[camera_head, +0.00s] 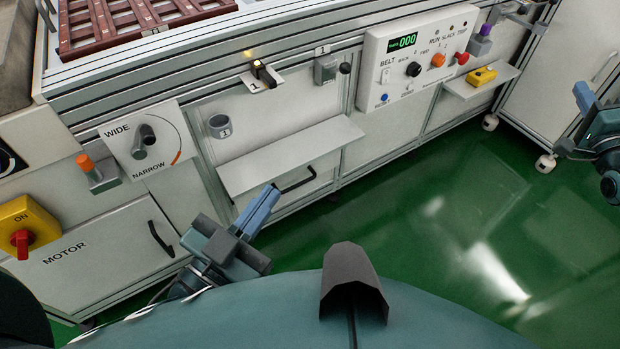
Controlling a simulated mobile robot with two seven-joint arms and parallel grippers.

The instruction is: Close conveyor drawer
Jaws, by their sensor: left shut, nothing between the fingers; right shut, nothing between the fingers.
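The conveyor (215,60) runs along the top left as a long grey frame with white front panels. A black bar handle (298,181) shows on a white front below a white ledge (290,154); this looks like the drawer, and the ledge hides its upper part. I cannot tell how far out it stands. My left gripper (262,207) has its blue fingers together and empty, pointing up just below the ledge, left of the handle; I cannot tell whether it touches anything. My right gripper (582,97) is shut and empty at the right edge, away from the drawer.
A motor cabinet (100,255) with a black handle and a yellow switch box (27,227) stand at left. A control panel (415,60) and a smaller ledge (483,82) with a yellow object are at upper right. Green floor (440,220) is clear at right.

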